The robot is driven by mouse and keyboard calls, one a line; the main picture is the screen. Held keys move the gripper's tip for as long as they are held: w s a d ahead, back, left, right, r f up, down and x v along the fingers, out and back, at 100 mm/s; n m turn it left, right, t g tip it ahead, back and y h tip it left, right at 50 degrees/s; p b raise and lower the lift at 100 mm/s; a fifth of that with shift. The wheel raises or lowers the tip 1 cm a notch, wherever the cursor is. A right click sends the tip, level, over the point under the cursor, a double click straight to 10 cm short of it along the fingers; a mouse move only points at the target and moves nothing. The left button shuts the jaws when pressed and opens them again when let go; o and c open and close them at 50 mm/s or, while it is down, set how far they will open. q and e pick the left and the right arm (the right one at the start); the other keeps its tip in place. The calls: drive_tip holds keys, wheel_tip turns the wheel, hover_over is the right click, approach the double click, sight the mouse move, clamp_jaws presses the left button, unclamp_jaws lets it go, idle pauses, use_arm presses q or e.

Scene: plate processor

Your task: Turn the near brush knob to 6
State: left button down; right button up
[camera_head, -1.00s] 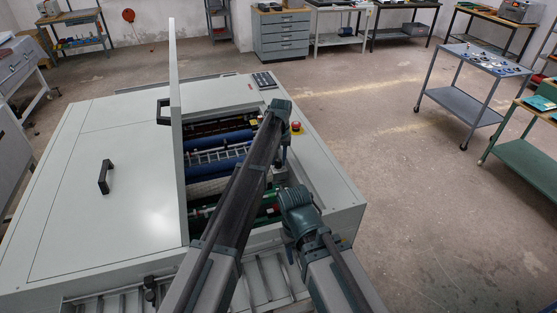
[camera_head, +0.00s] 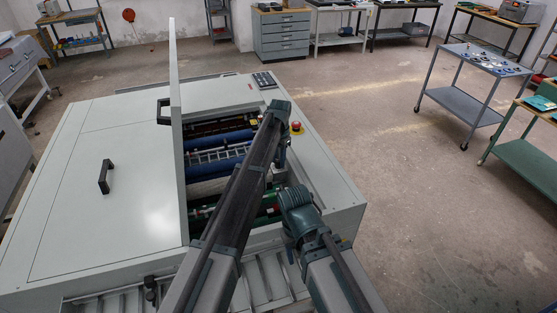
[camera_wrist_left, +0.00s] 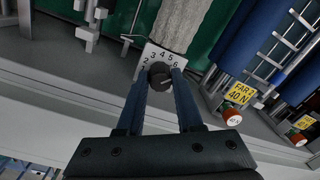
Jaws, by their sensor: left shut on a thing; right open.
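The black brush knob (camera_wrist_left: 161,75) sits in front of a white dial plate (camera_wrist_left: 148,56) with numbers up to 6, in the left wrist view. My left gripper (camera_wrist_left: 160,82) has its two blue-grey fingers shut on the knob, one on each side. The knob's pointer is too small to read. In the head view, my left arm reaches over the machine's open bay and hides the knob; its wrist (camera_head: 280,150) is over the bay's right side. My right gripper (camera_head: 298,203) is lower, by the near right corner of the bay; its fingers are not clearly visible.
A yellow "FAR 40 N" label (camera_wrist_left: 239,93) and a red-ended knob (camera_wrist_left: 232,117) are right of the dial. Blue rollers (camera_head: 215,140) lie inside the bay. The raised lid (camera_head: 176,120) stands at its left. A red emergency button (camera_head: 296,127) sits beyond my arm.

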idle(0.4)
use_arm(q)
drive_tip(key=c, duration=0.6)
unclamp_jaws()
drive_tip(key=shift+o, duration=0.2)
drive_tip(key=shift+r, duration=0.1)
wheel_tip(320, 180, up, 14)
drive_tip(key=p, duration=1.4)
drive_tip(key=shift+s+d, duration=0.15)
drive_tip(key=shift+f, duration=0.3)
